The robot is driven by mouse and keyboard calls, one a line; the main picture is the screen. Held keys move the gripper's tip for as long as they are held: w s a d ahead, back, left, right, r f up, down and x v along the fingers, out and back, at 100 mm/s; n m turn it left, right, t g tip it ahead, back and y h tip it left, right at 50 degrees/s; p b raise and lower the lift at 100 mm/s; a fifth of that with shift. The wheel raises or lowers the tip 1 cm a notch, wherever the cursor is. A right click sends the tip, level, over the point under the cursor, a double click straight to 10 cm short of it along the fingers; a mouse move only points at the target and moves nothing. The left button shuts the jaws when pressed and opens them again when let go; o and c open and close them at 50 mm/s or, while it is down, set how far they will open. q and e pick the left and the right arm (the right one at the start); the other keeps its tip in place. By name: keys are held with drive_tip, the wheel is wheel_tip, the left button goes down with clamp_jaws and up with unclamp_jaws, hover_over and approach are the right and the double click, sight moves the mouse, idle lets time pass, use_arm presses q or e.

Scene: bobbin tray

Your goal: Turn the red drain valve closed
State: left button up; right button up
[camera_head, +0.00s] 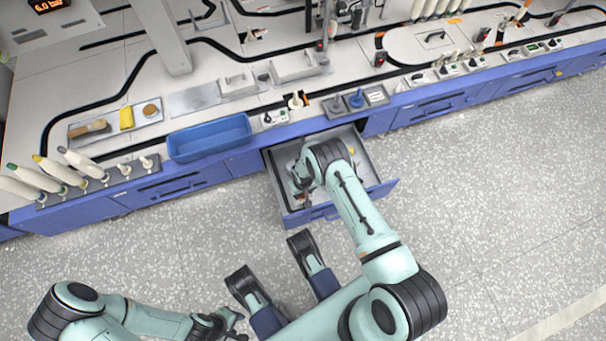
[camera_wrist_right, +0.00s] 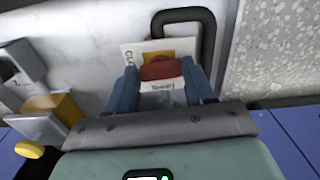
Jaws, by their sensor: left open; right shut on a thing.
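The red drain valve handle (camera_wrist_right: 165,69) shows in the right wrist view, between the two blue fingers of my right gripper (camera_wrist_right: 163,90). The fingers are shut on it. A white tag with small print lies against its near side, and a white and yellow card stands behind it. In the head view my right gripper (camera_head: 302,186) is down inside the open drawer (camera_head: 366,160), and my arm hides most of the valve there. My left gripper (camera_head: 232,322) is open and empty, low over the floor and far from the drawer.
A black bent pipe (camera_wrist_right: 207,40) rises beside the valve. A yellow knob (camera_wrist_right: 28,149) and a yellow block (camera_wrist_right: 65,108) lie to the left in the wrist view. A blue bin (camera_head: 210,138) sits on the bench edge left of the drawer. The floor (camera_head: 480,210) at right is clear.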

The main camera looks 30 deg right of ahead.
drive_tip(key=shift+m, duration=0.4)
drive_tip(key=o, duration=1)
drive_tip(key=shift+o, duration=0.2)
use_arm(q)
drive_tip(key=w+d+r+t+p, duration=0.1)
drive_tip(key=w+r+t+p, duration=0.2)
drive_tip(key=w+r, duration=0.3)
drive_tip(key=w+p, duration=0.1)
drive_tip(key=w, duration=0.2)
drive_tip(key=shift+m+p, duration=0.3)
drive_tip(key=shift+p, duration=0.05)
use_arm(e)
wheel_tip(320, 180, up, 13)
drive_tip(key=shift+r, duration=0.2)
use_arm(q)
drive_tip(key=shift+d, duration=0.1)
